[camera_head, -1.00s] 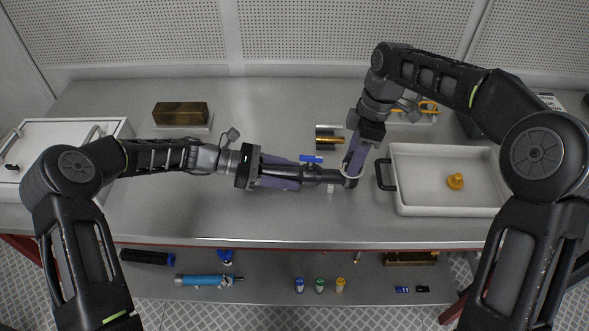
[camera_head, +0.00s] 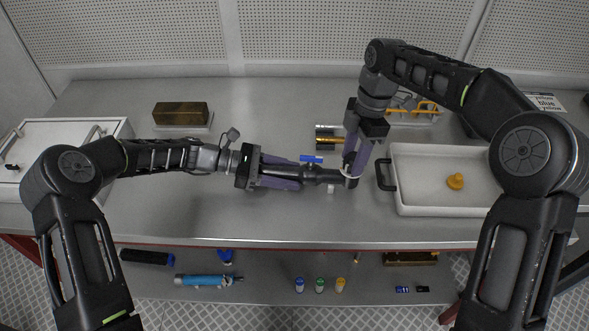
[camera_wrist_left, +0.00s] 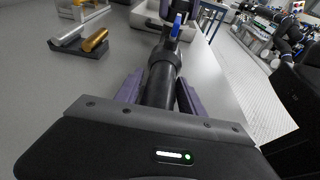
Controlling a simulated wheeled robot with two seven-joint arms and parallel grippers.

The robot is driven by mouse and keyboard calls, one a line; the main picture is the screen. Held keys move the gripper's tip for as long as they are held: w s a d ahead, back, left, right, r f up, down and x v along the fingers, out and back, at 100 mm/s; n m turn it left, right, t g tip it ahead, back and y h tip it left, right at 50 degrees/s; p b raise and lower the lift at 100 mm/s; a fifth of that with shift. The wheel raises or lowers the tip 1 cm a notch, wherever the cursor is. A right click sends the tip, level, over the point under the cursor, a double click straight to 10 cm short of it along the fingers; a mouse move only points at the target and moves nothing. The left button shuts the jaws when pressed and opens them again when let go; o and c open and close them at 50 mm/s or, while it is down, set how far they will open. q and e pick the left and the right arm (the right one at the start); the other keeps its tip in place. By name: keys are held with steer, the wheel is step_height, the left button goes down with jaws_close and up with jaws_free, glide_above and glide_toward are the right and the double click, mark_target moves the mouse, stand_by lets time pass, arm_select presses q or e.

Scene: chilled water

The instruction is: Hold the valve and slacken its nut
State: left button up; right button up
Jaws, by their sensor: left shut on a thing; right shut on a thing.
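The valve is a dark, pipe-like body (camera_head: 315,174) with a blue lever (camera_head: 311,159), lying level above the middle of the bench. My left gripper (camera_head: 294,177) is shut on the valve from the left. In the left wrist view the dark valve body (camera_wrist_left: 160,85) runs away between the purple fingers, with the blue lever (camera_wrist_left: 176,27) beyond. My right gripper (camera_head: 350,168) reaches down from above and is shut on the nut at the valve's right end. The nut is largely hidden by the fingers; a pale ring shows around there.
A white tray (camera_head: 405,207) with an orange part (camera_head: 455,181) stands close on the right. A brass block (camera_head: 180,113) lies at the back left, beside a white lidded box (camera_head: 60,129). Gold and silver cylinders (camera_head: 327,140) lie behind the valve. The bench front is clear.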

steer(key=shift+s+a, duration=0.1)
steer(key=shift+a, duration=0.15)
steer(key=shift+n, duration=0.8)
steer(key=o, duration=1.3)
steer(key=shift+d, duration=0.2)
steer(key=shift+c, duration=0.2)
